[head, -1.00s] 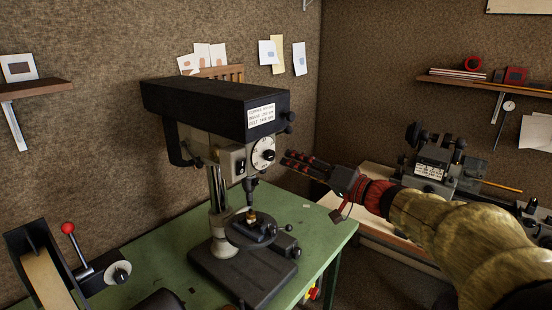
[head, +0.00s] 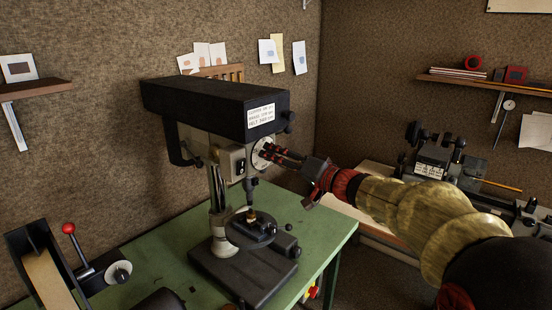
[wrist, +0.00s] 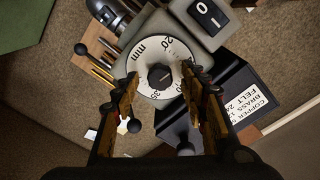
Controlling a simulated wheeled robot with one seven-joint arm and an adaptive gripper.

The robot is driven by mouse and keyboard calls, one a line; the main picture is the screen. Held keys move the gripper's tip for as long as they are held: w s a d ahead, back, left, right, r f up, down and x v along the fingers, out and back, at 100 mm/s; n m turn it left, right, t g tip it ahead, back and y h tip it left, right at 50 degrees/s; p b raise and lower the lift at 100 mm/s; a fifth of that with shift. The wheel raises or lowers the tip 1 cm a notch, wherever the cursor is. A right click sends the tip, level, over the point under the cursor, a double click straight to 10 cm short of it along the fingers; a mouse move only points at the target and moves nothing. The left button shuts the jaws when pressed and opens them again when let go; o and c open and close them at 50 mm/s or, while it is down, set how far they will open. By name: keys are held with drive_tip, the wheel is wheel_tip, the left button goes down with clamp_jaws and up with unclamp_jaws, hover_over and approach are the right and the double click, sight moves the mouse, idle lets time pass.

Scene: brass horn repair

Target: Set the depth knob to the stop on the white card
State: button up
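The depth knob (wrist: 160,76) is a small black knob at the centre of a round white dial (wrist: 144,56) marked mm, on the front of the drill press (head: 215,102). Several numbers show around the dial, 20 and 35 among them; the pointer is too small to read surely. In the head view my fingers partly cover the dial (head: 257,160). My gripper (head: 268,150) is open; in the wrist view its fingers (wrist: 160,73) stand either side of the knob, apart from it. The white card (head: 261,116) is on the press head; its partial text (wrist: 247,104) names copper, brass and felt.
Another machine (head: 432,165) stands on the bench at right. A red-knobbed lever (head: 70,230) is at lower left.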

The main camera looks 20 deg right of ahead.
drive_tip(key=shift+c, duration=1.1)
drive_tip(key=c, duration=0.7)
clamp_jaws()
drive_tip(key=shift+m+b, duration=0.3)
drive_tip(key=shift+m+g+b, duration=0.45)
drive_tip(key=shift+m+g, duration=0.05)
drive_tip(key=shift+m, duration=7.1)
